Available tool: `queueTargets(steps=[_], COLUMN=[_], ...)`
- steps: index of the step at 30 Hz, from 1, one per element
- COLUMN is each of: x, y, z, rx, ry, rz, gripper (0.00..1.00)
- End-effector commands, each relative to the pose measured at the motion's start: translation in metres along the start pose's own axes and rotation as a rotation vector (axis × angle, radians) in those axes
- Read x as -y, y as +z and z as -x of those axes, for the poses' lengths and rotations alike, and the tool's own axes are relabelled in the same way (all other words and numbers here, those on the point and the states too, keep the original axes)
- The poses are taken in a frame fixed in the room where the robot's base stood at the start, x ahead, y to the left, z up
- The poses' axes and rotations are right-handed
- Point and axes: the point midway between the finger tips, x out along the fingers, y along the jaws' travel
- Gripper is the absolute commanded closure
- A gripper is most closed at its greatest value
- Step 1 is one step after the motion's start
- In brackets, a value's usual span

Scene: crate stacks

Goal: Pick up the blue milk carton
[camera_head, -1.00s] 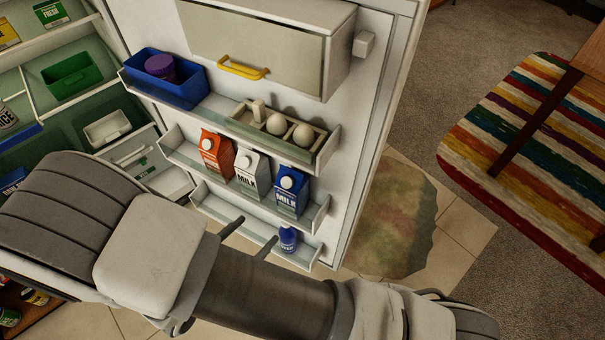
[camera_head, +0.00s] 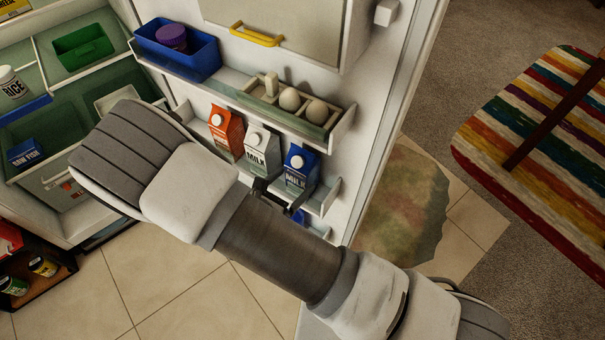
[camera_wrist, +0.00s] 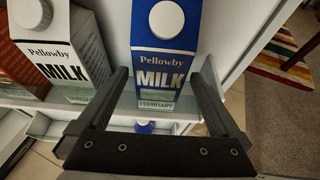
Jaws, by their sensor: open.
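The blue milk carton (camera_head: 299,170) stands upright on a door shelf of the open fridge, at the right end of a row of cartons. In the wrist view the blue milk carton (camera_wrist: 165,50) is straight ahead, with a white cap and a "MILK" label. My gripper (camera_wrist: 160,80) is open, one finger at each side of the carton's lower part. Whether the fingers touch it cannot be told. In the head view my gripper (camera_head: 278,192) is at the front of the carton, partly hidden by my arm.
A white milk carton (camera_head: 262,150) stands close to the left of the blue one, with an orange carton (camera_head: 226,133) beyond it. An egg holder (camera_head: 290,108) sits on the shelf above. A blue item (camera_wrist: 146,127) lies on the shelf below.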

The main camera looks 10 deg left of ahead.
Motion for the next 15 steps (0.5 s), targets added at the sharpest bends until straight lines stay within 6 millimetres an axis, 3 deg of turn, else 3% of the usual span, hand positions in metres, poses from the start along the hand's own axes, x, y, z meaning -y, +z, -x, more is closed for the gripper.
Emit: queueTargets(steps=[6, 15], x=[0.000, 0.000], y=[0.000, 0.002], z=[-0.033, -0.039], rx=[0.002, 0.001], ry=[-0.002, -0.001], rz=[0.001, 0.000], gripper=[0.00, 0.00])
